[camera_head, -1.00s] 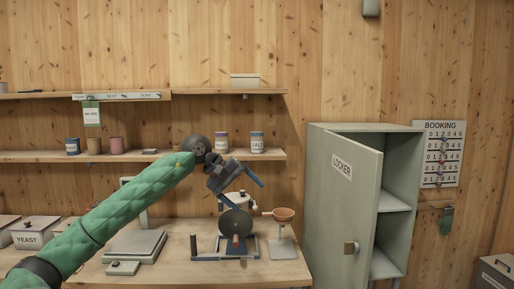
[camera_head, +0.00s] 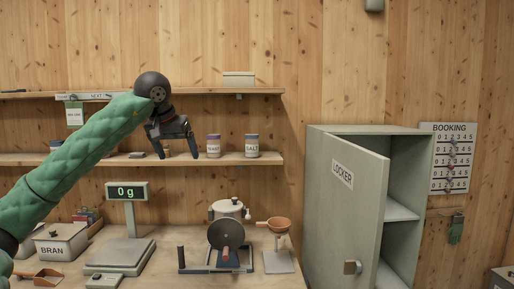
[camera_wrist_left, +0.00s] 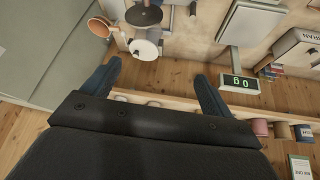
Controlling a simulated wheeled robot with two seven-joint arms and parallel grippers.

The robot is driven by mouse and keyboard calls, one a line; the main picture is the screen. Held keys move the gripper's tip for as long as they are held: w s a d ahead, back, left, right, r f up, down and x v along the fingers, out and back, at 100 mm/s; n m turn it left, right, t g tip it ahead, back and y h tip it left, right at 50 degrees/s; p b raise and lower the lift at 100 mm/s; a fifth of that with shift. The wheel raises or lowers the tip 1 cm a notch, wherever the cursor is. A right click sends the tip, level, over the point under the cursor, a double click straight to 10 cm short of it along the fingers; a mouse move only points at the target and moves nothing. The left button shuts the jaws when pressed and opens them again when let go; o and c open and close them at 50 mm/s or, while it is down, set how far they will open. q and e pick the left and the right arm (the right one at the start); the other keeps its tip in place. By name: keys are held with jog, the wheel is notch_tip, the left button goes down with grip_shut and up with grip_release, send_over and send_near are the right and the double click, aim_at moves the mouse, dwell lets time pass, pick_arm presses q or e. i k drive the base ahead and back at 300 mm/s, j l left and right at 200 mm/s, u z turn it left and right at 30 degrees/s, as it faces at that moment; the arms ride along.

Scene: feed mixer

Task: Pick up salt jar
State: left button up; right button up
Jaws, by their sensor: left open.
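The salt jar (camera_head: 252,146), pale with a dark blue lid and a SALT label, stands upright on the lower wall shelf (camera_head: 235,159). A similar jar with a purple lid (camera_head: 214,146) stands to its left. My left gripper (camera_head: 177,156) is open and empty in front of the shelf, left of both jars and apart from them. In the left wrist view its two fingers (camera_wrist_left: 158,72) are spread with nothing gripped. The gripper body hides part of the shelf there, and I cannot make out the salt jar. My right gripper is not in view.
Below are a scale (camera_head: 122,253) reading 0 g, a hand-cranked mill (camera_head: 226,236) and an orange bowl on a stand (camera_head: 276,224). A locker (camera_head: 345,205) stands right with its door ajar. A bran box (camera_head: 61,243) sits left. The shelf right of the salt jar is clear.

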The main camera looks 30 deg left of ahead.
aim_at(252, 146)
jog(key=i, duration=1.65)
